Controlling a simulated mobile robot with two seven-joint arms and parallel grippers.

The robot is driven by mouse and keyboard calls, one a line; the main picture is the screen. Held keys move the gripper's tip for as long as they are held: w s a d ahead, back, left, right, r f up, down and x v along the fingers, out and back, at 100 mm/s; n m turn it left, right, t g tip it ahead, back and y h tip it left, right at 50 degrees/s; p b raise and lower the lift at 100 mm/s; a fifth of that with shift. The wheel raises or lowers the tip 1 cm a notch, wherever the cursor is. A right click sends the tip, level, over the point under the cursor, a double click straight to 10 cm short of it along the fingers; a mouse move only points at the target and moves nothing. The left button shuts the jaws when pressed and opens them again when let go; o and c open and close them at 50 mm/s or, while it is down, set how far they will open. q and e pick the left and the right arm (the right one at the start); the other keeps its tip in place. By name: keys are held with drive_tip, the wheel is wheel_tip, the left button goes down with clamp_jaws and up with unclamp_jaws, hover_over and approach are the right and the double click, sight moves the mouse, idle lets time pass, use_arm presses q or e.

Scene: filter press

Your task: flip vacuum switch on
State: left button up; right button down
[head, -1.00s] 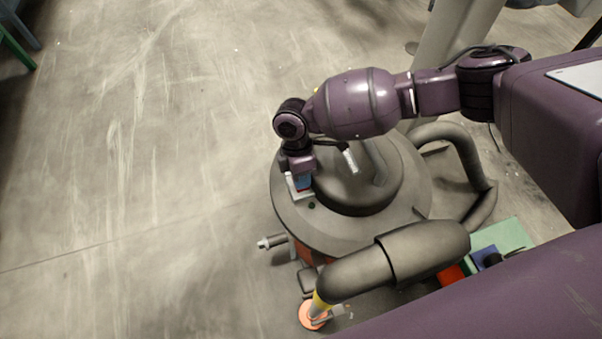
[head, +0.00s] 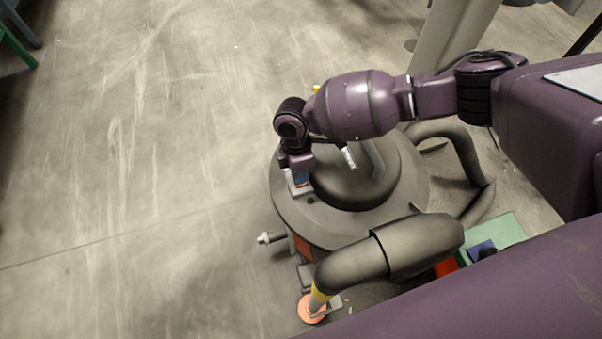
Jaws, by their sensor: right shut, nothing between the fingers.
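The vacuum (head: 285,210) stands on the floor, seen from above, with a grey round top and a darker raised lid. A small pale plate with a blue part (head: 301,181) is at the left of its top, apparently where the switch is. My right gripper (head: 300,176) points down right over this plate, shut and empty. Its fingertips and wrist cover most of the spot. I cannot tell whether it touches the switch or which way the switch is set. My left gripper is not in view.
A thick dark hose (head: 455,150) curves at the vacuum's right. A wide dark tube (head: 420,245) crosses in front, ending near an orange disc (head: 311,309). A green box (head: 505,232) lies at the lower right. Open floor (head: 130,180) fills the left.

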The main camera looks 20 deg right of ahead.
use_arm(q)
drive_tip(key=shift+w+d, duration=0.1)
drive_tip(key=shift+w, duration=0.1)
use_arm(e)
drive_tip(key=shift+w+f, duration=0.1)
drive_tip(key=shift+w, duration=0.3)
drive_tip(key=p+v, duration=0.1)
drive_tip(key=v, duration=0.3)
drive_tip(key=shift+w+r, duration=0.15)
drive_tip(key=shift+r, duration=0.15)
use_arm(q)
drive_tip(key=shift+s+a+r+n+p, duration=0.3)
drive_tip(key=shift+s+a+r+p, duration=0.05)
drive_tip(key=shift+p, duration=0.5)
use_arm(e)
drive_tip(key=v, duration=0.6)
drive_tip(key=shift+r, duration=0.1)
